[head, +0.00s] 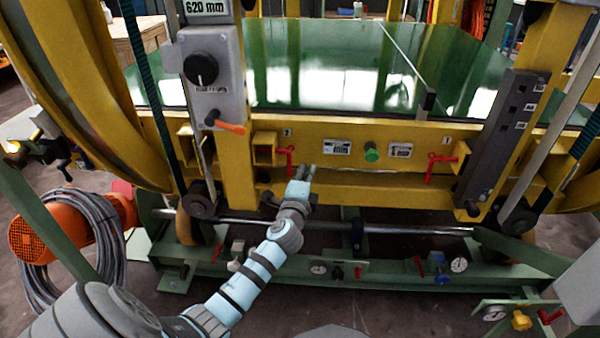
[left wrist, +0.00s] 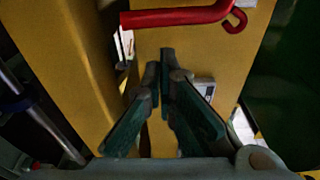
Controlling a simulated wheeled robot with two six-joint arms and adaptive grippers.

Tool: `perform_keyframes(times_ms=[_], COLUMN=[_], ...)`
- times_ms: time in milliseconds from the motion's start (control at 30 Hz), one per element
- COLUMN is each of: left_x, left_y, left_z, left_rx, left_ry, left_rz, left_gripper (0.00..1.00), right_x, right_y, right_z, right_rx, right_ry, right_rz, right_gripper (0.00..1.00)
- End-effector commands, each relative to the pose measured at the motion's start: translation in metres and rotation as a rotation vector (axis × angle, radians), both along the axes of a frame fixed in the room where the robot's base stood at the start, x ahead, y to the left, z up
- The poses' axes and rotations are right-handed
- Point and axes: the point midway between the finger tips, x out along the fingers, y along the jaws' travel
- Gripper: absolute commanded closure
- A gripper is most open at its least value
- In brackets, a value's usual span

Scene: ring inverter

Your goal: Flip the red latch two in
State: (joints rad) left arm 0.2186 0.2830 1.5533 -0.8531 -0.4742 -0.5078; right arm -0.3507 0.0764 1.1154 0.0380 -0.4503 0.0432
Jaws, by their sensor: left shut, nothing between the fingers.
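Two red latches sit on the yellow front beam, a left one (head: 288,160) and a right one (head: 434,166). My left gripper (head: 304,178) is shut and empty, just below and slightly right of the left latch. In the left wrist view, a red latch (left wrist: 180,17) runs across the top as a bar with a hooked right end. My left fingertips (left wrist: 160,66) point toward it and appear apart from it. My right gripper is in neither view.
The yellow beam (head: 380,188) spans the front below a green glossy panel (head: 310,70). A green button (head: 372,152) sits between the latches. A grey control box (head: 205,75) with an orange lever (head: 230,127) stands left. Gauges and valves line the lower green frame (head: 290,281).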

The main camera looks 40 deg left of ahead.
Motion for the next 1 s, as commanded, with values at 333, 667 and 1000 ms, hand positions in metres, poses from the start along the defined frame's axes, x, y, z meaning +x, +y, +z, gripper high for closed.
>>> perform_keyframes(times_ms=[333,667,1000], left_x=[-0.058,-0.087,-0.087], left_y=[-0.033,-0.047,-0.048], left_z=[0.002,0.001,0.000], left_rx=[-0.002,0.000,-0.001], left_ry=[0.002,0.000,-0.001], left_rz=[0.010,0.011,0.009], left_gripper=[1.00,1.00,1.00], right_x=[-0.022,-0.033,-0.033], right_y=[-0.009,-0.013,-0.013], right_z=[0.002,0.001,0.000], right_rx=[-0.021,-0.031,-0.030], right_ry=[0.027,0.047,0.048], right_rz=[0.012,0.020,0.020], right_gripper=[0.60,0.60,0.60])
